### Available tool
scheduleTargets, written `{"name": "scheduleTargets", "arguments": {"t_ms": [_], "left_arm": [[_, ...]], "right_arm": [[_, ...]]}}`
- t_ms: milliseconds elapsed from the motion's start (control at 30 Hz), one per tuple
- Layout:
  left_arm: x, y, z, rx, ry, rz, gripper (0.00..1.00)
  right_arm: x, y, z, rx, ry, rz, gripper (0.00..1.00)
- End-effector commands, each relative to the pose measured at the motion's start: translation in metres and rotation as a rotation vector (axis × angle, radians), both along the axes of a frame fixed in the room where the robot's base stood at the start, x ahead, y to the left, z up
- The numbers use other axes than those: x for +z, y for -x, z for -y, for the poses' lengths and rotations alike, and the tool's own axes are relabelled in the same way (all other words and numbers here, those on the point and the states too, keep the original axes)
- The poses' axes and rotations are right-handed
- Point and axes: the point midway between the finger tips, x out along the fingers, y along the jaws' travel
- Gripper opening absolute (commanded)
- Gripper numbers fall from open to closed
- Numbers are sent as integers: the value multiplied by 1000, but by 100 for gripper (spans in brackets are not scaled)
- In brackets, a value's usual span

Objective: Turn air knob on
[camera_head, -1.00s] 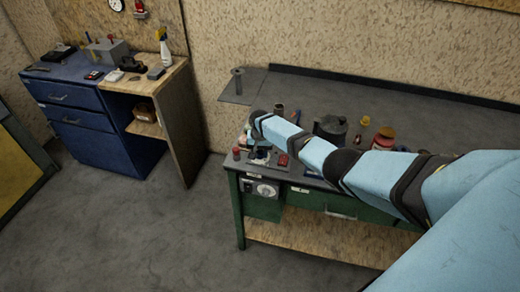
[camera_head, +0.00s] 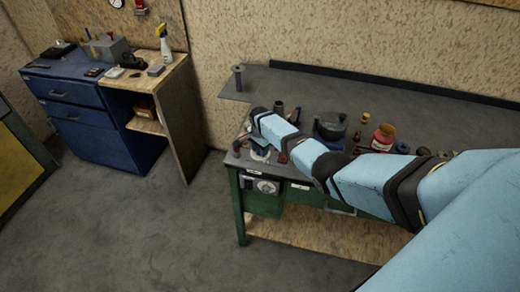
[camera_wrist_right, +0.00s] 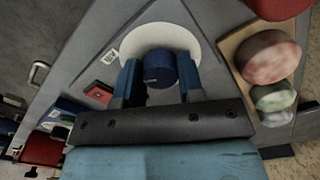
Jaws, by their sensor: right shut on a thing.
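The knob (camera_wrist_right: 160,68) is a dark blue round knob on a white disc (camera_wrist_right: 183,37), seen in the right wrist view. A small white label (camera_wrist_right: 109,55) is beside the disc; its letters are too small to read surely. My right gripper (camera_wrist_right: 159,78) has its two blue fingers on either side of the knob, shut on it. In the head view my right arm reaches in from the right and ends over the left corner of the green bench (camera_head: 238,207). The gripper is mostly hidden there. My left gripper is not in view.
In the wrist view a red block (camera_wrist_right: 100,93) and a wooden board (camera_wrist_right: 238,50) with coloured round things flank the disc. In the head view a dark pot (camera_head: 330,130) and a red jar (camera_head: 383,138) stand on the bench. Open floor (camera_head: 120,235) is at left.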

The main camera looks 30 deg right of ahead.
Motion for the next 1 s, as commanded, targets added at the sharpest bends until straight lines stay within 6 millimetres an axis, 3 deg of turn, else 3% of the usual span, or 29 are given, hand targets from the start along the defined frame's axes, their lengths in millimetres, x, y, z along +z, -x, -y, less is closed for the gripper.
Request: {"name": "scheduleTargets", "arguments": {"t_ms": [533,567,667,1000], "left_arm": [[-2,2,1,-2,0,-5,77],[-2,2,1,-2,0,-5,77],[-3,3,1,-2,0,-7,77],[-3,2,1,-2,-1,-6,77]], "right_arm": [[4,-2,3,-28,4,7,12],[4,-2,3,-28,4,7,38],[3,-2,2,-28,3,6,61],[3,-1,1,-26,1,3,61]]}}
